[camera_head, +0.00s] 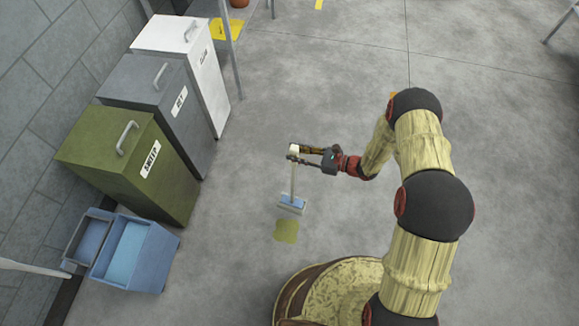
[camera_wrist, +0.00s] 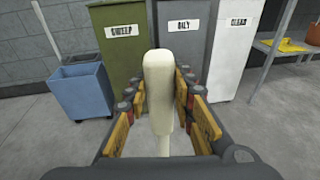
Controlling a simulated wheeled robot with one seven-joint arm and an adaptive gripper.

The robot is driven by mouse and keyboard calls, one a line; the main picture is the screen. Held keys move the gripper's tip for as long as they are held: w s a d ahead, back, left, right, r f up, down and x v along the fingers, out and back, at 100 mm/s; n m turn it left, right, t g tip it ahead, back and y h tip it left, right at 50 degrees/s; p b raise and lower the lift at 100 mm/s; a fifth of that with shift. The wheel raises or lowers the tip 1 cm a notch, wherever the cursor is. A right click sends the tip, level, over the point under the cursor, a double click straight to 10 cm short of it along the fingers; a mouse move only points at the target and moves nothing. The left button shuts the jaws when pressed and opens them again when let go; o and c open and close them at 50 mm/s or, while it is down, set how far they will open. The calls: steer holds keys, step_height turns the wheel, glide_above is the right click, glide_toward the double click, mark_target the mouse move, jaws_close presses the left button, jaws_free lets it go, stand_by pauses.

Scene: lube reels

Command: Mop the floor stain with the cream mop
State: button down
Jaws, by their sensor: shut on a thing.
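The mop has a cream handle (camera_wrist: 158,90) that stands upright between the fingers of my gripper (camera_wrist: 160,115) in the wrist view. In the head view my gripper (camera_head: 307,157) is shut on the handle near its top. The mop's blue and pale head (camera_head: 291,204) is low, close to the floor. I cannot tell whether it touches the floor. The floor stain (camera_head: 286,231) is a yellow-green patch just below the mop head in the head view. The mop head and the stain are apart in the picture. The wrist view hides both.
A green SWEEP bin (camera_head: 130,165), a grey bin (camera_head: 160,105) and a white bin (camera_head: 185,60) line the left wall. A blue mop bucket (camera_head: 133,255) stands in front of the green bin.

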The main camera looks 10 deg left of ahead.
steer(key=s+a+f+g+b, duration=0.1)
steer(key=s+f+b, duration=0.1)
steer(key=f, duration=0.4)
steer(key=s+f+n+g+b, duration=0.1)
steer(key=f+b, duration=0.2)
steer(key=f, duration=0.3)
steer(key=shift+s+a+f+n, duration=0.3)
steer(key=shift+s+a, duration=0.1)
steer(key=shift+f+b, duration=0.3)
steer(key=shift+b, duration=0.2)
steer(key=s+a+m+p, duration=0.1)
steer(key=s+p, duration=0.2)
steer(key=s, duration=1.7)
steer(key=shift+s+a+f, duration=0.15)
steer(key=shift+s+f, duration=0.15)
stand_by(1.8)
